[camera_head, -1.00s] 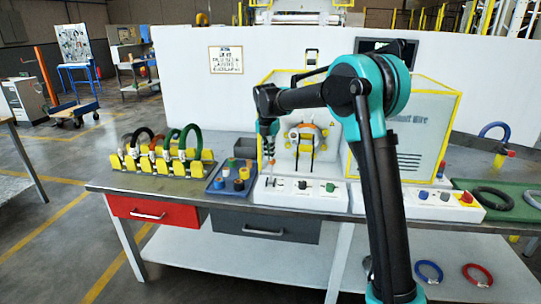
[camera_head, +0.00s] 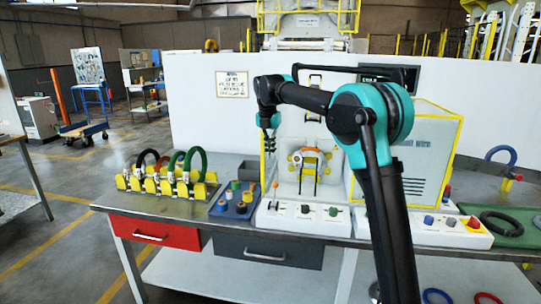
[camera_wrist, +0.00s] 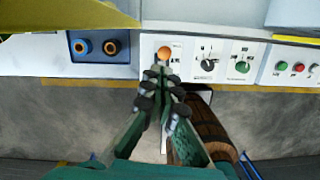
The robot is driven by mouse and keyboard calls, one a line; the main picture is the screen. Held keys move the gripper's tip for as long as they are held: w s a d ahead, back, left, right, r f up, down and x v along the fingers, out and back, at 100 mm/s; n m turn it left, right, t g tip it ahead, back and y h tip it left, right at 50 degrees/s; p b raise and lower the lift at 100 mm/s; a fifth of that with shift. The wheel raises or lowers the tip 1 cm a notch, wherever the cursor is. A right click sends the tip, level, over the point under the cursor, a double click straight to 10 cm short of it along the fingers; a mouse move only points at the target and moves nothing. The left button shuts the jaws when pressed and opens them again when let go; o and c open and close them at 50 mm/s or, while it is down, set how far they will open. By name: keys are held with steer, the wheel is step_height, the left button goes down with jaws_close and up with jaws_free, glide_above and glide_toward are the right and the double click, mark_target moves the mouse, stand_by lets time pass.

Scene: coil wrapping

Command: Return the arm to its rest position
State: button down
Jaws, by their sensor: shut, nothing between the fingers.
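My arm is teal and black and stands raised and bent in front of the workbench in the head view. My gripper (camera_head: 270,149) hangs down from its far end, in front of the wrapping machine's left side and above the white control panel (camera_head: 283,222). In the wrist view my gripper (camera_wrist: 163,75) is shut, with its dark fingertips together and nothing between them. The fingertips appear near an orange knob (camera_wrist: 164,52) in that view. Contact with the panel cannot be told there, but the head view shows the gripper above it.
A yellow rack (camera_head: 150,186) with several coils stands at the bench's left. A blue tray (camera_head: 217,210) with spools sits beside it. The wrapping machine (camera_head: 440,150) rises behind. A green mat (camera_head: 515,239) with a dark ring (camera_head: 501,223) lies at right. Floor at left is open.

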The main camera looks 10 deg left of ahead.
steer(key=s+d+f+m, duration=0.3)
steer(key=s+d+m, duration=0.15)
steer(key=d, duration=0.25)
steer(key=s+d+f+m+t, duration=0.1)
steer(key=s+d+f+m, duration=0.25)
steer(key=d+m, duration=0.3)
steer(key=s+d+f+m, duration=0.3)
steer(key=s+d+m, duration=0.15)
steer(key=d, duration=0.35)
steer(key=s+d+f+m, duration=0.6)
steer(key=s+f+m, duration=0.2)
steer(key=s, duration=0.3)
steer(key=s+d+f+m+t, duration=0.1)
steer(key=s+d+f+m, duration=0.5)
steer(key=s+f+m, duration=0.2)
steer(key=s+m, duration=0.2)
steer(key=s, duration=0.2)
steer(key=shift+s+t+y, duration=0.25)
steer(key=shift+t+y, duration=0.05)
